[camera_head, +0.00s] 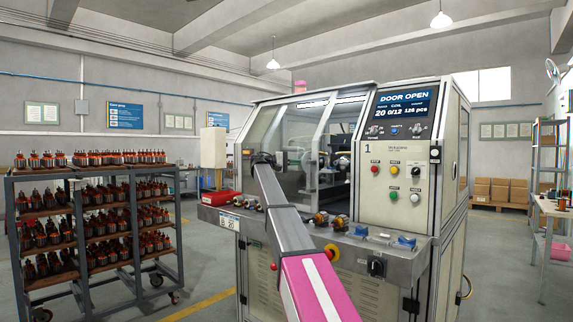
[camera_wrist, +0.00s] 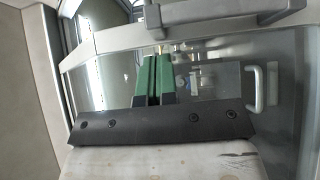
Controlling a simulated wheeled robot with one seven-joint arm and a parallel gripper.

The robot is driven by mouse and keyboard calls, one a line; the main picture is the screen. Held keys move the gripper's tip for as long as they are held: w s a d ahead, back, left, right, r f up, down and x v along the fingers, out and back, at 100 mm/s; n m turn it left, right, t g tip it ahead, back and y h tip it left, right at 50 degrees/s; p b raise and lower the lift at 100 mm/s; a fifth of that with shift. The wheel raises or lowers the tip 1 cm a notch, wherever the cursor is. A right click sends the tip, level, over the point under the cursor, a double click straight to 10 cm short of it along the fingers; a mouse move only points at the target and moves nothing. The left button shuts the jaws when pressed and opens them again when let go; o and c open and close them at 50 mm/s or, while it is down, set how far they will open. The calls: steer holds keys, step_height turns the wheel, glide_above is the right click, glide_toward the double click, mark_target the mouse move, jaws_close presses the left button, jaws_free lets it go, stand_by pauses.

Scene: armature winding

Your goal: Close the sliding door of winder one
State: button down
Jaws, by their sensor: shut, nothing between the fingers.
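Winder one (camera_head: 410,150), a pale cabinet marked 1, stands in the middle; its screen (camera_head: 404,103) reads DOOR OPEN. Its framed clear sliding door (camera_head: 293,130) is at the left of the front, and the dark work space (camera_head: 335,150) shows at the right. My arm reaches up from the bottom, with my gripper (camera_head: 262,158) small and dark in front of the door side. In the wrist view my gripper (camera_wrist: 155,65) has its green fingers together and empty, in front of glass and metal framing. A pale handle (camera_wrist: 255,90) is to their right; contact with the door cannot be told.
A front shelf (camera_head: 380,246) carries several copper-wound parts and a red box (camera_head: 221,198). A control panel (camera_head: 398,183) with buttons is at the right. A rack (camera_head: 90,220) of armatures stands at the left, a shelf unit (camera_head: 545,150) at the far right.

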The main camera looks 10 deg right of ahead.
steer(key=shift+s+d, duration=0.7)
steer(key=shift+s, duration=0.25)
steer(key=s+d, duration=1)
steer(key=s, duration=0.4)
steer(key=shift+s+d, duration=0.25)
steer(key=shift+s, duration=0.05)
